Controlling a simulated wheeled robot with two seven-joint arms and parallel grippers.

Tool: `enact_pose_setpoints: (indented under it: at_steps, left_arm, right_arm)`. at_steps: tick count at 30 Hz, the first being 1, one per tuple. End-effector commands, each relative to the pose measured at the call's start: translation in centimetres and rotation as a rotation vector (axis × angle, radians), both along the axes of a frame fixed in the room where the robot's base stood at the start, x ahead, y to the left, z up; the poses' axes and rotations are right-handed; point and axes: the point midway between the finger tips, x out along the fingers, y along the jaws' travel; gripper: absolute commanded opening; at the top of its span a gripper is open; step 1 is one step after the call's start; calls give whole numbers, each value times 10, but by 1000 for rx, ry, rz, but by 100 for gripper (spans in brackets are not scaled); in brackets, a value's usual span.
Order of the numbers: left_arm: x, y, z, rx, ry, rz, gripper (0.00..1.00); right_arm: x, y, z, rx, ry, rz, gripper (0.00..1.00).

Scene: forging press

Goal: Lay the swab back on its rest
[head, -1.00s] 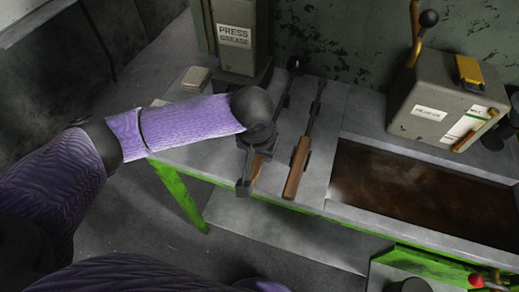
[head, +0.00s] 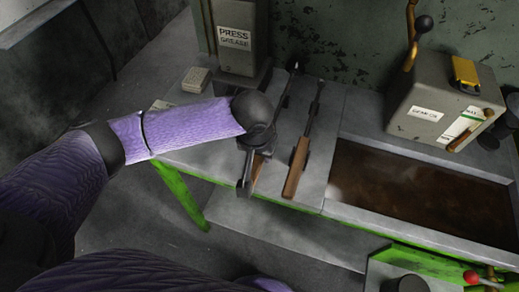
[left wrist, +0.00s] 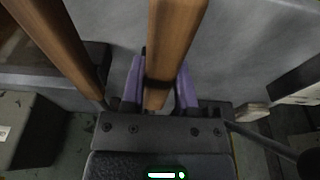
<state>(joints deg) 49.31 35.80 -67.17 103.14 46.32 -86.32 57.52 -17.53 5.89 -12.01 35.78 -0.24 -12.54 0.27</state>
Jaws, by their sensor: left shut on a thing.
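The swab (head: 284,95), a long tool with a wooden handle and a dark shaft, is in my left gripper (head: 248,176) at the bench's front edge. The gripper is shut on its wooden handle. In the left wrist view the handle (left wrist: 175,40) runs between the two purple fingers. The shaft points to the back of the bench, beside the grease box. The swab's rest cannot be made out clearly, and my gripper hides part of that area. I cannot tell whether the swab touches the bench. My right gripper is not in view.
A second wooden-handled tool (head: 297,168) lies just right of the swab, close alongside. The press grease box (head: 236,40) stands behind. A sunken brown tray (head: 410,190) and a grey box with levers (head: 440,105) are at the right. A small pale block (head: 196,80) sits at the left.

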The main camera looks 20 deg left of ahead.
Motion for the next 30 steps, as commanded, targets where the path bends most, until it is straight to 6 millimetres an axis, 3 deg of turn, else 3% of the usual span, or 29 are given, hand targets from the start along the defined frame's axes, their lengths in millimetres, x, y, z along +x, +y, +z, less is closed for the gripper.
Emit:
enact_pose_setpoints:
  at_steps: [24, 25, 30]
  left_arm:
    - [0, 0, -10, -1, -1, 0, 0]
    - [0, 0, -9, -1, -2, 0, 44]
    - [0, 0, -9, 0, -1, 0, 79]
  right_arm:
    - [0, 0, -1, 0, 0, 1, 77]
    - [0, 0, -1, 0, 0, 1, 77]
    - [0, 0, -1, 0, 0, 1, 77]
